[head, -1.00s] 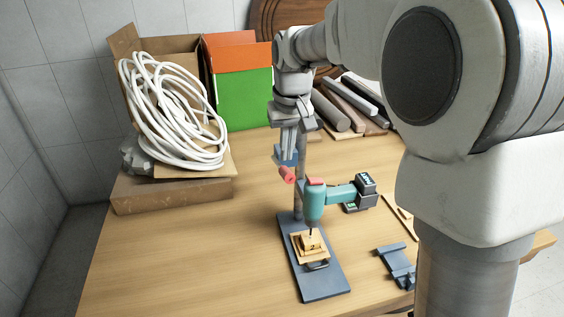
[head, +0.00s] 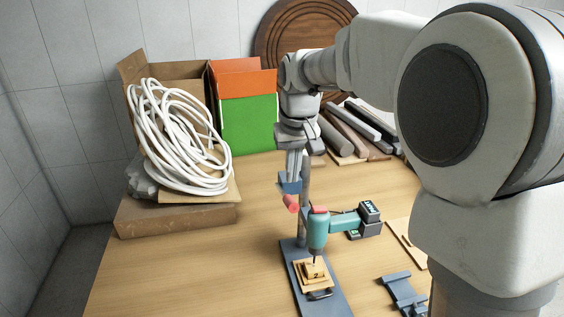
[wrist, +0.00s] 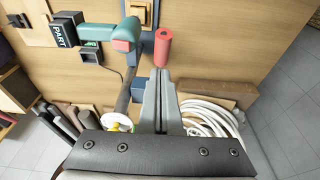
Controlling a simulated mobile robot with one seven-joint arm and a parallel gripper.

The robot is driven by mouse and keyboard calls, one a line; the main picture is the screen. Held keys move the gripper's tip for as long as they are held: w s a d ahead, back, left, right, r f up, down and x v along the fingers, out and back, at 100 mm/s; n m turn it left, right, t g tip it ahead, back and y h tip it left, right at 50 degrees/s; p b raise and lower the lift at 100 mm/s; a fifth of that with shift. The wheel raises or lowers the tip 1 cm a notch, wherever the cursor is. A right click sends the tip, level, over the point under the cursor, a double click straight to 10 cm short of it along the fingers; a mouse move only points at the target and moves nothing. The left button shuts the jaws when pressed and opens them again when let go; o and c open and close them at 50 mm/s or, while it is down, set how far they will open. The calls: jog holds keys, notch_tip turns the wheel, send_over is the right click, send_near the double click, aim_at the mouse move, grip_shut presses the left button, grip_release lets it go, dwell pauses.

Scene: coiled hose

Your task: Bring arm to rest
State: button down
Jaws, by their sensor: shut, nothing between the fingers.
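My gripper (head: 292,172) hangs above the table in the head view, pointing down, in front of the drill stand's upper part. Its fingers are shut with nothing between them, as the wrist view also shows (wrist: 161,75). The drill stand has a blue-grey base (head: 334,304), a teal drill (head: 318,232) and a red handle (head: 291,203). In the wrist view the red handle (wrist: 164,47) lies just beyond the fingertips; whether they touch cannot be told. A small wooden block (head: 314,270) lies under the drill. A coiled white hose (head: 180,145) leans on a cardboard box at the left.
The open cardboard box (head: 133,73) and a green and orange box (head: 249,125) stand at the back left. Grey and brown bars (head: 350,140) lie behind my gripper. A blue-grey bracket (head: 402,293) lies at the front right. The table's left front is clear.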

jog(key=s+d+f+t+b, duration=0.1)
jog(key=s+d+f+b, duration=0.1)
jog(key=s, duration=0.6)
jog(key=s+d+f+m+t+b, duration=0.1)
jog(key=s+d, duration=0.3)
jog(key=s, duration=0.5)
jog(key=s+d+f+m+t+b, duration=0.1)
jog(key=s+d+f+b, duration=0.2)
jog(key=s, duration=0.6)
jog(key=shift+d+f+b, duration=0.4)
jog(key=shift+d+b, duration=0.15)
dwell(0.9)
